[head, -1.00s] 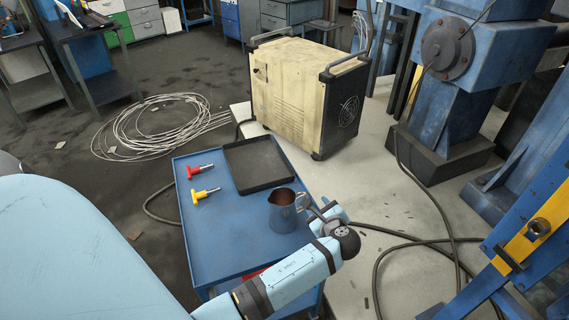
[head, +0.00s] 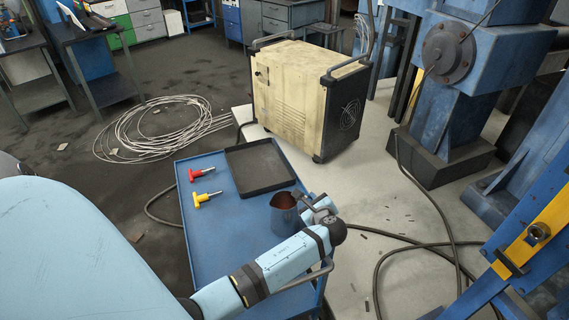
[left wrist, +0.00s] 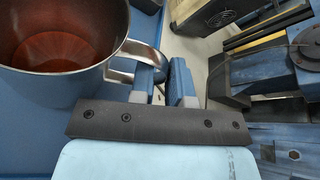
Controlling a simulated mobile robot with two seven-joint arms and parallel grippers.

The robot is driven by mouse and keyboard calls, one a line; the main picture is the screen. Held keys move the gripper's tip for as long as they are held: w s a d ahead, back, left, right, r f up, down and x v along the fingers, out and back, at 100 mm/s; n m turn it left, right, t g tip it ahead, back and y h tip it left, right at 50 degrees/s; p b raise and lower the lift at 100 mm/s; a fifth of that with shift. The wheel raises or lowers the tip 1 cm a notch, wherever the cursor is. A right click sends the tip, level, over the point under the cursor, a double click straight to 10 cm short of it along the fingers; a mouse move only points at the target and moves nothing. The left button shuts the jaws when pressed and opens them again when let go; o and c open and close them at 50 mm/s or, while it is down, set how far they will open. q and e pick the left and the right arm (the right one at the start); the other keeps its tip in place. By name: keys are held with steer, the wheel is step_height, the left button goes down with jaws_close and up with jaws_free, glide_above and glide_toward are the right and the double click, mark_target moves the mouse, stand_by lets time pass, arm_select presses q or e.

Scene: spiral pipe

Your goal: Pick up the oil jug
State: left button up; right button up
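The oil jug (head: 284,219) is a metal pitcher with reddish-brown liquid inside, upright on the blue cart. In the left wrist view the jug (left wrist: 60,85) fills the upper left, and its curved handle (left wrist: 140,50) reaches towards the fingers. My left gripper (head: 318,205) is beside the jug on its right, at the handle. In the left wrist view the two fingers of this gripper (left wrist: 164,84) are a small gap apart, with the handle's outer bend between them. Whether they press on it is not clear. My right gripper is not in view.
The blue cart (head: 215,235) also bears a black tray (head: 260,167), a red-handled tool (head: 201,174) and a yellow-handled tool (head: 206,198). A cream machine (head: 305,100) stands behind. Cables lie on the floor at the right, and a coiled cable (head: 155,128) lies at the left.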

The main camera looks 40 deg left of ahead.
arm_select(q)
steer(key=shift+r, duration=0.25)
jaws_close()
